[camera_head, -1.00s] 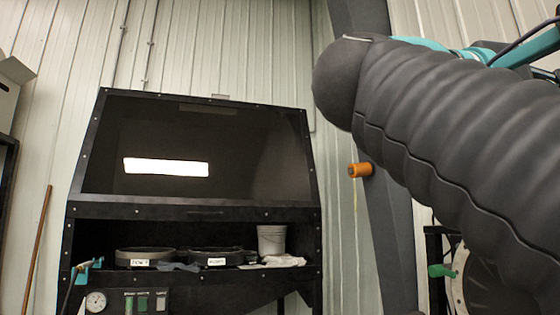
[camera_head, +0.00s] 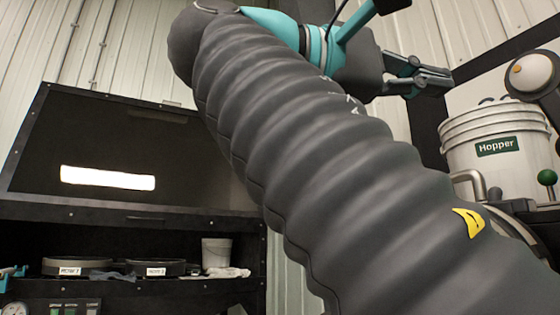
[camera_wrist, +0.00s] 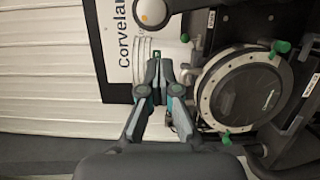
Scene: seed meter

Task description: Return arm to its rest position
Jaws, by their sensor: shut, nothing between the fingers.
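My gripper (camera_head: 440,80) is at the upper right of the head view, at the end of my dark, ribbed arm, which crosses the picture. It looks shut and empty, raised in the air to the left of the white Hopper bucket (camera_head: 495,140). In the wrist view, my gripper (camera_wrist: 159,70) points away from the camera, its two fingers close together and nothing held. There the bucket shows partly behind the fingers. A round seed meter disc (camera_wrist: 247,90) with a pale rim stands just right of the fingers. I cannot tell how far the fingers are from it.
A black cabinet (camera_head: 150,215) with a dark window stands at the left, its shelf holding two round dark trays and a small white bucket (camera_head: 216,252). Green-knobbed handles (camera_wrist: 284,46) surround the disc. A white lettered board (camera_wrist: 118,40) hangs behind. Open air lies before the ribbed wall.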

